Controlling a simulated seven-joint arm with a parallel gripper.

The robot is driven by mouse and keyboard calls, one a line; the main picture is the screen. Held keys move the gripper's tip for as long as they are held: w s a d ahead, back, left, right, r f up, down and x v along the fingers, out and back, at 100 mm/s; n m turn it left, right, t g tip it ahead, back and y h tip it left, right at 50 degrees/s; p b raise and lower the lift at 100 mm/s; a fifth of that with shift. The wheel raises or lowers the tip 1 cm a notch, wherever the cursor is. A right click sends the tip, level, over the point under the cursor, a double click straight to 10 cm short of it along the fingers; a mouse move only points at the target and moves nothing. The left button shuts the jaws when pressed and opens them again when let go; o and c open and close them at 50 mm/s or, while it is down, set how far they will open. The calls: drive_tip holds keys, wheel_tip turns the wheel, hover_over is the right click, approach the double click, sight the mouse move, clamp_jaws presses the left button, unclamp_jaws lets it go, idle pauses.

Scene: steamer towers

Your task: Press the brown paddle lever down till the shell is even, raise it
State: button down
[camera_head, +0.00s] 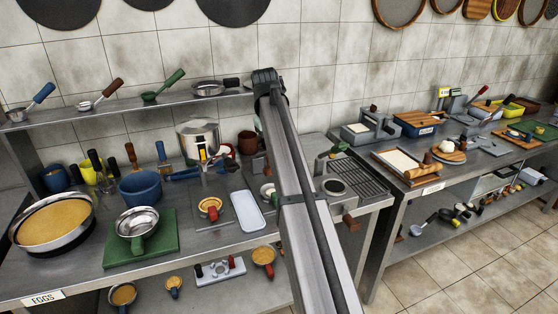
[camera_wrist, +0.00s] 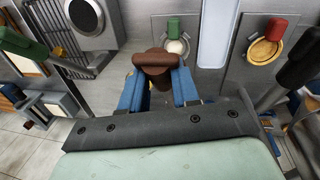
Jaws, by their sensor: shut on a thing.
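In the wrist view, my gripper (camera_wrist: 158,82) has its blue fingers on both sides of a brown piece (camera_wrist: 155,60) with a wide rounded top, which I take for the paddle lever. The gripper is shut on it. The lever's lower part is hidden between the fingers. Just beyond it is a pale round piece (camera_wrist: 176,46) with a green handle; it also shows in the head view (camera_head: 267,189). I cannot tell whether this is the shell, nor whether its surface is even. In the head view, my arm hides the grip.
A red-handled orange dish (camera_head: 210,206) and a white tray (camera_head: 248,211) lie nearby on the steel table. A grey machine with a round top (camera_head: 335,187) stands to the right. A steel pot (camera_head: 197,137) and brown mug (camera_head: 248,143) stand behind.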

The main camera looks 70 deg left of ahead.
drive_tip(key=shift+a+r, duration=0.35)
drive_tip(key=shift+r, duration=0.1)
drive_tip(key=c, duration=0.8)
unclamp_jaws()
drive_tip(key=shift+d, duration=0.1)
drive_tip(key=shift+s+r, duration=0.2)
drive_tip(key=shift+r, duration=1.05)
drive_tip(key=shift+s+r, duration=0.2)
drive_tip(key=shift+r, duration=1)
drive_tip(key=shift+s+r, duration=0.2)
drive_tip(key=shift+r, duration=1.05)
